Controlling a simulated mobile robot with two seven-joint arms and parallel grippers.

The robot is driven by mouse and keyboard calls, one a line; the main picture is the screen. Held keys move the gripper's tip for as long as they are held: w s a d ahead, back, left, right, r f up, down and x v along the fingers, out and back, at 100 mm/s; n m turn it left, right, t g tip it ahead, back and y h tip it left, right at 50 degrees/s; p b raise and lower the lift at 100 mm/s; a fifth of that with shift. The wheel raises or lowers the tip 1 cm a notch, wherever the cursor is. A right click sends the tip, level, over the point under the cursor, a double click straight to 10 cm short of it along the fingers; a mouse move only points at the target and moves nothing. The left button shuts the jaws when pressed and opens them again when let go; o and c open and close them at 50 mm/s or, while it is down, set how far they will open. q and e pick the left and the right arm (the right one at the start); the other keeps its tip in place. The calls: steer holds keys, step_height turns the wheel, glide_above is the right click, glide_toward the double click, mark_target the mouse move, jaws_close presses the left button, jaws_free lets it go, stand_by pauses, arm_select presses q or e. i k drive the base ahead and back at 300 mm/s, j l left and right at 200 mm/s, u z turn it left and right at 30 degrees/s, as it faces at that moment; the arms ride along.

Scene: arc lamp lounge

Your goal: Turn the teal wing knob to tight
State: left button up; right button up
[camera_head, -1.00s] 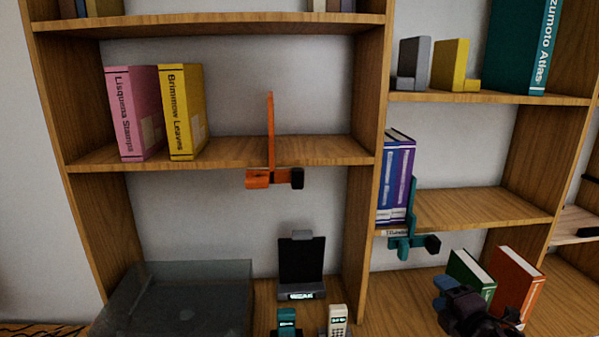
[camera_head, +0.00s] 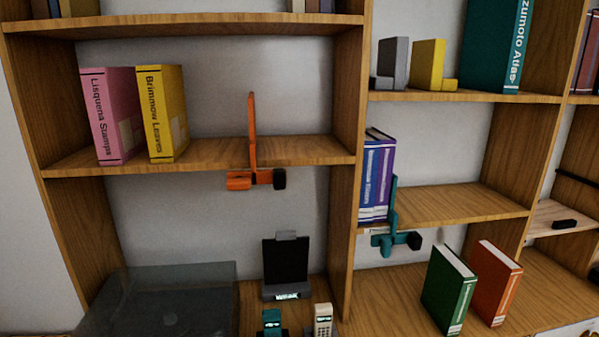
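A teal clamp-like fitting (camera_head: 394,240) sits at the front edge of the middle shelf on the right, just below the purple books. It has an upright teal plate, a teal block at its left and a dark rounded end at its right. It is small here, so I cannot tell which part is the wing knob or how far it is turned. A similar orange fitting (camera_head: 252,178) sits on the shelf edge to the left. Neither of my grippers is in view.
Purple books (camera_head: 377,180) stand beside the teal fitting. A green book (camera_head: 449,289) and an orange-red book (camera_head: 494,283) stand on the lower shelf below right. A dark display stand (camera_head: 286,262) and two small handsets stand lower left. The middle shelf right of the teal fitting is clear.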

mark_target(384, 243)
steer(key=l+u, duration=0.15)
steer(key=l, duration=1.4)
steer(key=i, duration=0.05)
